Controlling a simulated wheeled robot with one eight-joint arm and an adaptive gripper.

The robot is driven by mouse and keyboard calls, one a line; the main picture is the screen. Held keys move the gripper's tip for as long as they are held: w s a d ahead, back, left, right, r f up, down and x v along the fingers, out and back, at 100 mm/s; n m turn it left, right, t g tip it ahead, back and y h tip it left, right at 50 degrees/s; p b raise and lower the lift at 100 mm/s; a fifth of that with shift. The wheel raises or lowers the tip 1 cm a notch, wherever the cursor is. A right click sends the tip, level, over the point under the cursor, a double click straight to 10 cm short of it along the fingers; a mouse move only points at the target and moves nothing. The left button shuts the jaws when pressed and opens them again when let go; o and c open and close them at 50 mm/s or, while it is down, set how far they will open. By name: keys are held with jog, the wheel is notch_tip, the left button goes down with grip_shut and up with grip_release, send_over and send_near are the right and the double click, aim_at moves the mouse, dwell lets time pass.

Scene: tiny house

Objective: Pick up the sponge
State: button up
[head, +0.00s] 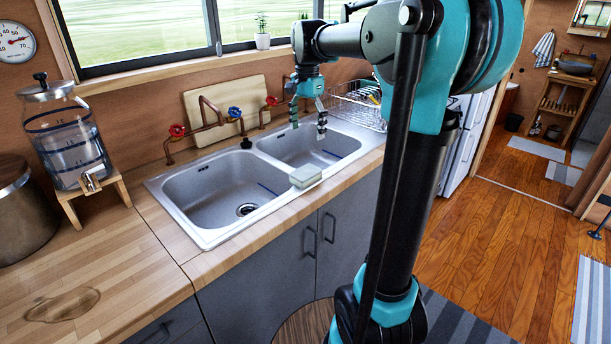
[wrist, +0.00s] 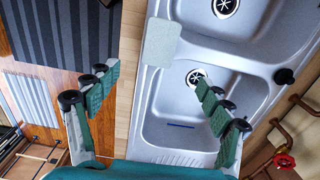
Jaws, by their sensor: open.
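The sponge (head: 305,176) is a pale grey-green block. It lies on the front rim of the double sink (head: 192,226), near the divider between the two basins. In the wrist view the sponge (wrist: 161,42) shows at the upper middle, beyond the fingertips and between their lines. My gripper (head: 308,120) is open and empty, above the right basin, behind and higher than the sponge. In the wrist view my gripper's two teal fingers (wrist: 155,80) are spread wide, with nothing between them.
Copper taps with red and blue handles (head: 234,112) stand behind the sink. A wire dish rack (head: 357,104) stands to its right. A glass water dispenser (head: 67,135) stands on the counter at left. The wooden counter (head: 130,262) in front of it is mostly clear.

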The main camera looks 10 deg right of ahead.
send_over(306, 171)
notch_tip(306, 171, down, 8)
jog(key=shift+d+f, duration=0.1)
jog(key=shift+d, duration=0.05)
jog(key=shift+s+f, duration=0.1)
jog(key=shift+f, duration=2.65)
jog(key=c, duration=0.9)
jog(key=shift+o, duration=0.2)
jog(key=shift+r, duration=0.1)
notch_tip(306, 171, up, 20)
